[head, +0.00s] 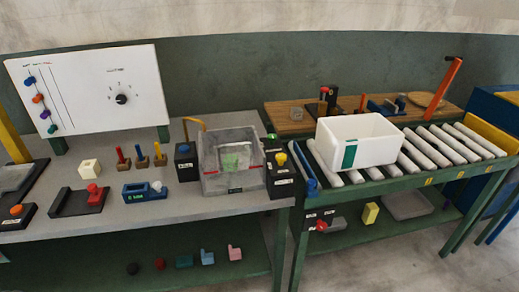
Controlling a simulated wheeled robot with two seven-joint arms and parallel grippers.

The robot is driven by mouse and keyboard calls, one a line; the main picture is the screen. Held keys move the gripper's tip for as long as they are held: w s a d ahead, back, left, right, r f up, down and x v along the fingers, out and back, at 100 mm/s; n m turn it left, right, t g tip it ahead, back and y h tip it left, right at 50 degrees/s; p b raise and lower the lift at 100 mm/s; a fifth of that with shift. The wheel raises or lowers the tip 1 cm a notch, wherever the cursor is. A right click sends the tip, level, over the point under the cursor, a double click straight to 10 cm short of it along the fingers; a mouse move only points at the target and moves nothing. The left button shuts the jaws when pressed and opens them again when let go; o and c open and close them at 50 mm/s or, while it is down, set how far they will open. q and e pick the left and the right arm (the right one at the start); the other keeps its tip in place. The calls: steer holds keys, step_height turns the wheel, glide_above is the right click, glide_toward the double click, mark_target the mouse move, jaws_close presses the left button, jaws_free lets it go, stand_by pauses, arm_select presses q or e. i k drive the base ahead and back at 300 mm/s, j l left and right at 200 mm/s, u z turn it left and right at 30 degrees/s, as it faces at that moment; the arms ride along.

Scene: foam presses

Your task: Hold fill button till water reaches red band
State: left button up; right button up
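A clear, box-shaped tank (209,150) stands on the grey bench near the middle of the head view. A pale green patch shows inside the tank; I cannot tell the water level. A black box with a yellow button (281,159) stands against the tank's right side, with a small green part behind it. Neither gripper is in view.
A white bin (380,135) sits on the roller conveyor (437,143) at right. Coloured pegs (140,157), a red-button block (94,193) and a blue device (144,190) stand left of the tank. A white dial board (90,90) stands behind.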

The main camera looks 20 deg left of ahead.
mark_target(184, 148)
steer(key=u, duration=1.3)
